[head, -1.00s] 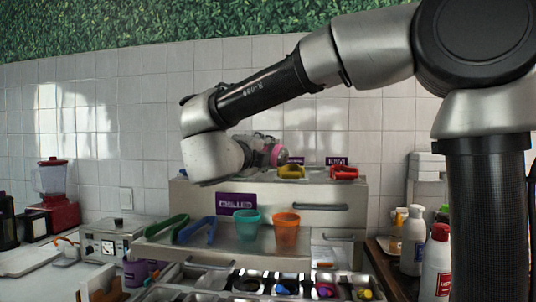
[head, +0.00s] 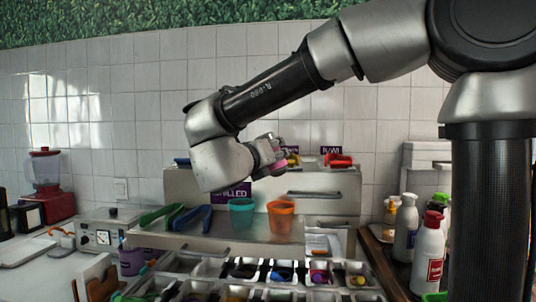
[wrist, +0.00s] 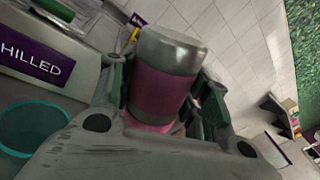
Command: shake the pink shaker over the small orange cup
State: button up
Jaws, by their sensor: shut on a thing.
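The pink shaker, with a magenta band and a silvery end, is in my gripper. In the wrist view the shaker (wrist: 160,88) lies between the two fingers, slightly tilted. In the head view my gripper (head: 268,156) is shut on it, and only a small pink part of the shaker (head: 280,164) shows. The small orange cup (head: 281,222) stands upright on the metal shelf. The gripper and shaker appear above it and a little left of it in the head view. The orange cup is not visible in the wrist view.
A teal cup (head: 242,214) stands just left of the orange cup. Green tongs (head: 161,216) and blue tongs (head: 192,219) lie further left. A red scoop (head: 338,160) is on the upper ledge. Topping trays fill the front; bottles (head: 429,254) stand at right.

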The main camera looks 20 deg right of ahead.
jog(key=shift+r, duration=3)
jog(key=shift+f, duration=3.5)
jog(key=shift+r, duration=3.75)
notch_tip(320, 180, down, 8)
jog(key=shift+r, duration=0.15)
jog(key=shift+r, duration=3.85)
